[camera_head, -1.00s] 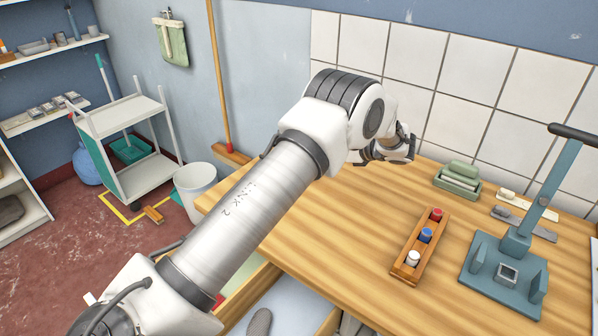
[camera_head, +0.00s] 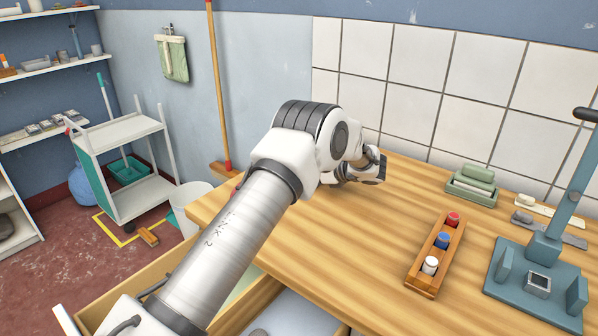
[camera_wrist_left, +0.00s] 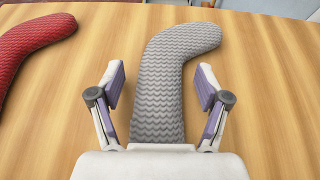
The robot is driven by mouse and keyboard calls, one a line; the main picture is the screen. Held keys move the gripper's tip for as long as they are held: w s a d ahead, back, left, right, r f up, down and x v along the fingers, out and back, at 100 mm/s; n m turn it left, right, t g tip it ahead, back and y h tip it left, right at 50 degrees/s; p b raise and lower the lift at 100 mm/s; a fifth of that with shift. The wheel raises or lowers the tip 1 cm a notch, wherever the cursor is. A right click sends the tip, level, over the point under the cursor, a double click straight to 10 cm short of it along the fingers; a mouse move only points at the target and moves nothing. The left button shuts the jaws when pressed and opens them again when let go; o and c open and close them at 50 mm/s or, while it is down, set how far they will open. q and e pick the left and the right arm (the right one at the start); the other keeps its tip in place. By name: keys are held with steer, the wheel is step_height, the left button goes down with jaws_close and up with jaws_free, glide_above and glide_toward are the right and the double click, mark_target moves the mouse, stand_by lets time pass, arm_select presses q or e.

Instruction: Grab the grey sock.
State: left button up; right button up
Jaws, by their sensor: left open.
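The grey sock, with a zigzag knit pattern, lies on the wooden table in the left wrist view (camera_wrist_left: 170,85). My left gripper (camera_wrist_left: 160,88) is open, with one finger on each side of the sock and visible gaps between them. The sock's near end is hidden behind the gripper body, and its toe bends right beyond the fingertips. A red sock (camera_wrist_left: 30,38) lies to the left of it. In the head view my left gripper (camera_head: 375,168) is over the back of the table, and my arm hides the grey sock there. My right gripper is not in view.
A wooden rack with several small bottles (camera_head: 437,255), a green dish (camera_head: 472,188) and a blue-grey press stand (camera_head: 540,280) are on the table's right side. The tiled wall (camera_head: 420,110) runs close behind. An open drawer (camera_head: 290,315) is below the front edge.

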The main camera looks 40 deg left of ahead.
arm_select(q)
steer(key=shift+r, duration=0.1)
steer(key=c, duration=0.9)
